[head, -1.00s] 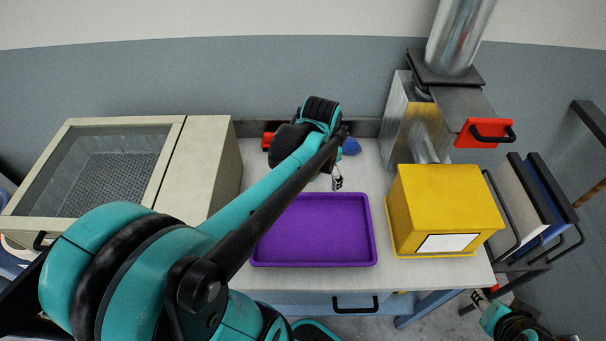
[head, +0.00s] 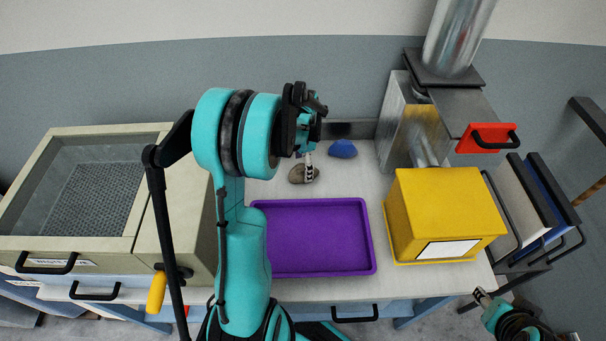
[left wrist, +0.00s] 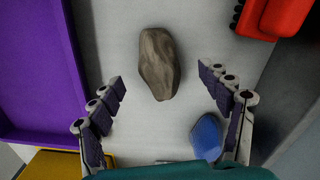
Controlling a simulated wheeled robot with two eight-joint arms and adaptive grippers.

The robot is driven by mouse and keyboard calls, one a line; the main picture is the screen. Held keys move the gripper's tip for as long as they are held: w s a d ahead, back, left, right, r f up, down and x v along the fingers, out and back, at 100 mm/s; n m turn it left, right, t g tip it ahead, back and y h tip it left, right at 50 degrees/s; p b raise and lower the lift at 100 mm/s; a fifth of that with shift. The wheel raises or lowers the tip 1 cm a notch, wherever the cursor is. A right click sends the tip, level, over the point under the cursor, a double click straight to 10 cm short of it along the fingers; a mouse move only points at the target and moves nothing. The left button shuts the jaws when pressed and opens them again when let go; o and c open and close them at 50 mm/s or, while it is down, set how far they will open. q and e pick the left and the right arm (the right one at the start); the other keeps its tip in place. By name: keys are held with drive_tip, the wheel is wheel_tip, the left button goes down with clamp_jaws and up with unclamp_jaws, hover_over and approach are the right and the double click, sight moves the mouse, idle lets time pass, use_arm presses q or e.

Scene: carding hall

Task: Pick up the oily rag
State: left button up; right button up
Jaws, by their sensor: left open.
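A brownish-grey crumpled lump, which looks like the oily rag (head: 303,174), lies on the pale bench top behind the purple tray. In the left wrist view the rag (left wrist: 158,62) lies whole and uncovered, just ahead of and partly between the fingertips. My left gripper (head: 309,165) is above the rag in the head view, its fingers overlapping the rag's right part.
The empty purple tray (head: 312,202) is in front of the rag. A blue lump (head: 342,149) lies behind and right of the rag; it also shows in the left wrist view (left wrist: 206,136). A yellow box (head: 445,212) stands right. A red object (left wrist: 285,14) is near the back edge.

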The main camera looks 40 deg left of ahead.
sight(303, 166)
use_arm(q)
wheel_tip(303, 166, down, 3)
drive_tip(key=shift+f+b, duration=0.1)
drive_tip(key=shift+b, duration=0.3)
drive_tip(key=shift+c, duration=0.3)
drive_tip(key=c, duration=1.2)
